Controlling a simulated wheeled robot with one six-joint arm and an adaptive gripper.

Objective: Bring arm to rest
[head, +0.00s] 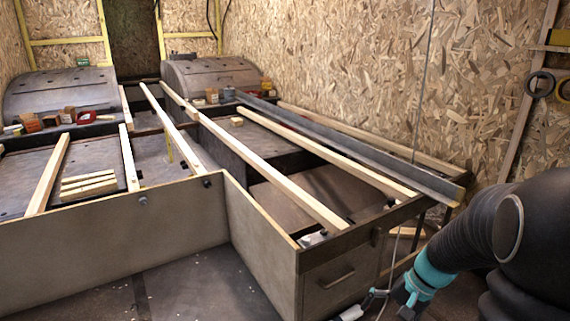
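My arm (480,240) comes in from the right edge of the head view, dark with a teal joint ring (430,275). It bends down toward the bottom right, in front of the drawer end of the wooden frame. The gripper itself is not clearly in view; only parts near the wrist show at the bottom edge. I cannot see fingers or anything held.
A low wooden bed frame (110,232) with several pale slats (270,172) fills the middle. A drawer front (338,280) stands close left of my arm. Two wheel arches (210,77) sit behind, with small boxes. A chipboard wall (350,60) runs along the right. Floor (190,290) is open at front.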

